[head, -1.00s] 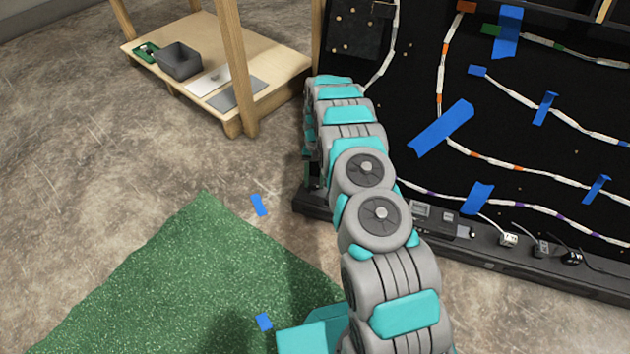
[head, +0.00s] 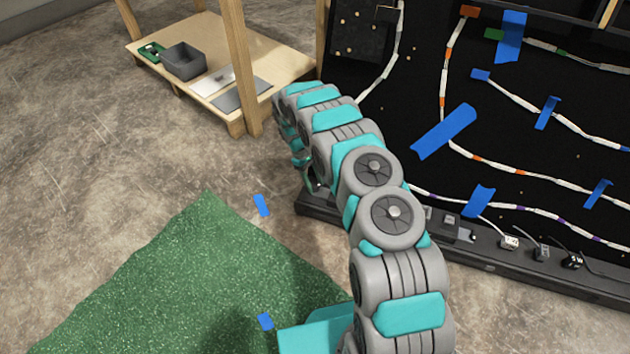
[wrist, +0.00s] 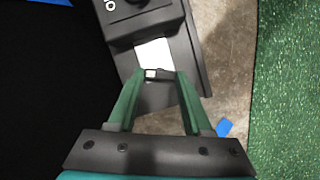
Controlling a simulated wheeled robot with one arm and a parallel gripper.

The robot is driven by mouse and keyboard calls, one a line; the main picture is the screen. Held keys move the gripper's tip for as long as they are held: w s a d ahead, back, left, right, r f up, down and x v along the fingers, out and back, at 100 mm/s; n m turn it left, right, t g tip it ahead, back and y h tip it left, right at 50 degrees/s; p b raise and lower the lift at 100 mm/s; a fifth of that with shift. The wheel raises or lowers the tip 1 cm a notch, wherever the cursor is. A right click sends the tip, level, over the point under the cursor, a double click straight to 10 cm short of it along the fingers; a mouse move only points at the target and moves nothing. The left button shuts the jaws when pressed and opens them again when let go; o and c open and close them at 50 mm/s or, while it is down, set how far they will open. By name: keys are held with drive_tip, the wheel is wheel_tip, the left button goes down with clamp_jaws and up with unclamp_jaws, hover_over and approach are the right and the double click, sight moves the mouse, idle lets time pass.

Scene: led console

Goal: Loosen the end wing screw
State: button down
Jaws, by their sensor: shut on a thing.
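In the wrist view, my gripper (wrist: 158,76) has its two green fingers closed in on a small dark piece with a pale face, which I take to be the end wing screw (wrist: 153,74). It sits at the end part of the console's black base rail (wrist: 190,60), just below a white patch (wrist: 154,52). Its wings cannot be made out clearly. In the head view, my gripper (head: 311,182) is mostly hidden behind my arm, at the left end of the console's base rail (head: 480,258). The wing screw is hidden there.
The black console panel (head: 400,110) carries taped LED strips. A dark block with a knob (wrist: 140,15) stands beyond the screw. A wooden shelf (head: 222,45) with a grey bin (head: 183,62) is at the upper left. A green mat (head: 190,285) and open floor lie left.

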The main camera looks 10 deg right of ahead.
drive_tip(key=shift+s+a+n+t+h+p, duration=0.1)
drive_tip(key=shift+n+t+h+p, duration=0.2)
drive_tip(key=shift+n, duration=0.8)
drive_tip(key=shift+s+n+t+h+p, duration=0.1)
drive_tip(key=shift+n+t+h+p, duration=0.2)
drive_tip(key=shift+n, duration=0.8)
drive_tip(key=shift+f, duration=0.1)
drive_tip(key=shift+c, duration=1.6)
unclamp_jaws()
drive_tip(key=v, duration=0.8)
